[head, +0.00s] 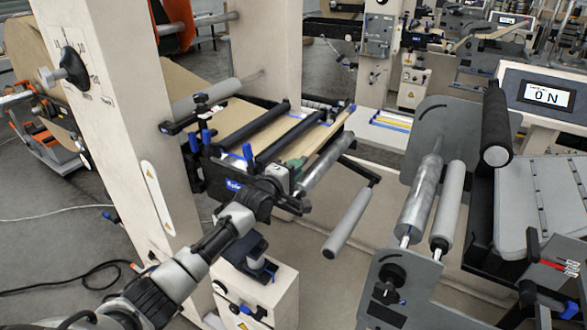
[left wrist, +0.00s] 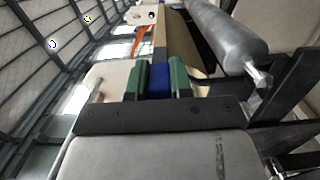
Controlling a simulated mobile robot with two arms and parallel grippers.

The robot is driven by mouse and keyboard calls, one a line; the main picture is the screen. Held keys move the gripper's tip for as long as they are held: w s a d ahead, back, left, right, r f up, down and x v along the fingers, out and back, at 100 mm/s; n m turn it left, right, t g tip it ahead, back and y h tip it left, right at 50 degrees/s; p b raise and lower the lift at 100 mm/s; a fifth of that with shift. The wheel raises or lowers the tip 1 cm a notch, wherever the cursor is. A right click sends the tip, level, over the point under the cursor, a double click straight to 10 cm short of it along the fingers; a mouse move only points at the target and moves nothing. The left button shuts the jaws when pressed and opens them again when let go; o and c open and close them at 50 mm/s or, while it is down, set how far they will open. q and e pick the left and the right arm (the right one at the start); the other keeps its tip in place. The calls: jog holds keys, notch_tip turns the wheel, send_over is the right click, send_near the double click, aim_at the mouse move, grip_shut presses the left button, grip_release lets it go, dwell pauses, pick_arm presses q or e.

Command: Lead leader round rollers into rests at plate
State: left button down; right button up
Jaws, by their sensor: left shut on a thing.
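The tan kraft web (head: 240,117) runs over the dark bars of the table between the frame posts. My left gripper (head: 294,165) is at the near right corner of this table, close to a metal roller (head: 327,163). In the left wrist view its green fingers (left wrist: 159,80) are shut on a blue piece (left wrist: 158,82), with tan web (left wrist: 179,45) just beyond. I cannot tell how the blue piece joins the web. A grey roller (head: 348,222) hangs lower right. A grey plate (head: 432,125) stands farther right, behind another metal roller (head: 420,195). My right gripper is out of view.
A pale post (head: 120,120) stands left of the table. A second grey roller (head: 447,205) and a black roller (head: 496,120) are at the right. A display box (head: 545,95) stands behind them. Open space lies between the hanging grey roller and the right-hand rollers.

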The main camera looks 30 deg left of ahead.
pick_arm(q)
jog(key=d, duration=0.1)
jog(key=d+f+p, duration=0.1)
jog(key=d, duration=0.1)
jog(key=d+p, duration=0.1)
jog(key=d, duration=0.1)
jog(key=shift+s+d+f, duration=0.25)
jog(key=shift+a+h+b, duration=0.3)
jog(key=shift+a+b, duration=0.05)
jog(key=shift+b, duration=0.6)
notch_tip(320, 180, down, 22)
jog(key=b, duration=1.9)
jog(key=shift+f+b, duration=0.15)
jog(key=shift+b, duration=0.2)
